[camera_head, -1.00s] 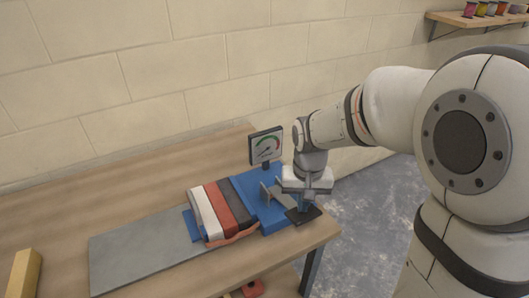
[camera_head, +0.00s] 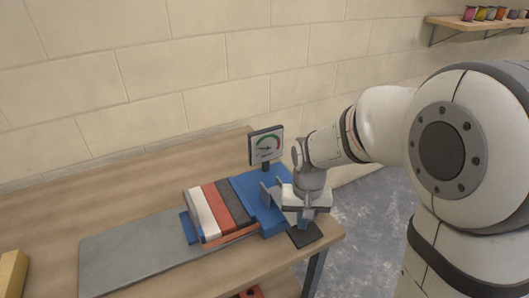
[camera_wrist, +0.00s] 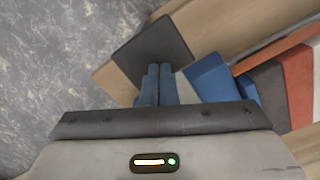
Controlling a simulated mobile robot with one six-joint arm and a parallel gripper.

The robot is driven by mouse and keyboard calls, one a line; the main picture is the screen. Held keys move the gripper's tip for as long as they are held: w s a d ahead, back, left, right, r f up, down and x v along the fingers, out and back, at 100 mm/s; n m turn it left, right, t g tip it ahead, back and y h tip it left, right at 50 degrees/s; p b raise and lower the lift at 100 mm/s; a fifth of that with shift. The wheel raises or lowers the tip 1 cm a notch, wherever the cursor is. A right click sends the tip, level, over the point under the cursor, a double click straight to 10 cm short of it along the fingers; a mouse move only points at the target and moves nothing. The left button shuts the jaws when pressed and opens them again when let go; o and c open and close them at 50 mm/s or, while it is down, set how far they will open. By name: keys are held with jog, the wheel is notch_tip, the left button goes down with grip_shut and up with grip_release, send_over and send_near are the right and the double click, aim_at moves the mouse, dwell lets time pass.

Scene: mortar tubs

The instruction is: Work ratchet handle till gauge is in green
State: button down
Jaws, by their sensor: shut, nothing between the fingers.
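The gauge (camera_head: 266,146) stands upright on a post behind the blue ratchet body (camera_head: 262,204). Its dial has a green arc and a dark needle pointing roughly right; I cannot tell for sure whether the needle is in the green. Grey upright plates (camera_head: 270,193) stand on the blue body. A dark flat pad (camera_head: 304,235), perhaps the handle's end, is below my gripper (camera_head: 304,222) at the table's right end; it also shows in the wrist view (camera_wrist: 152,45). My gripper (camera_wrist: 157,72) is shut, its blue fingers together over the pad; contact is unclear.
White, red and dark grey slabs (camera_head: 217,208) lie side by side left of the blue body. A grey mat (camera_head: 130,250) and a yellow block (camera_head: 12,272) are farther left on the wooden table (camera_head: 90,205). A block wall stands behind; open floor lies right.

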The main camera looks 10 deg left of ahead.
jog(key=shift+f+b, duration=0.85)
jog(key=shift+f, duration=0.65)
notch_tip(320, 180, up, 13)
jog(key=p, duration=1)
jog(key=shift+f, duration=0.1)
jog(key=shift+f+b, duration=1.5)
jog(key=shift+f, duration=0.25)
jog(key=shift+f+b, duration=1.55)
jog(key=shift+f, duration=0.5)
jog(key=shift+w+r+p, duration=0.1)
jog(key=shift+r+p, duration=0.5)
notch_tip(320, 180, up, 7)
jog(key=p, duration=0.5)
jog(key=shift+f, duration=0.2)
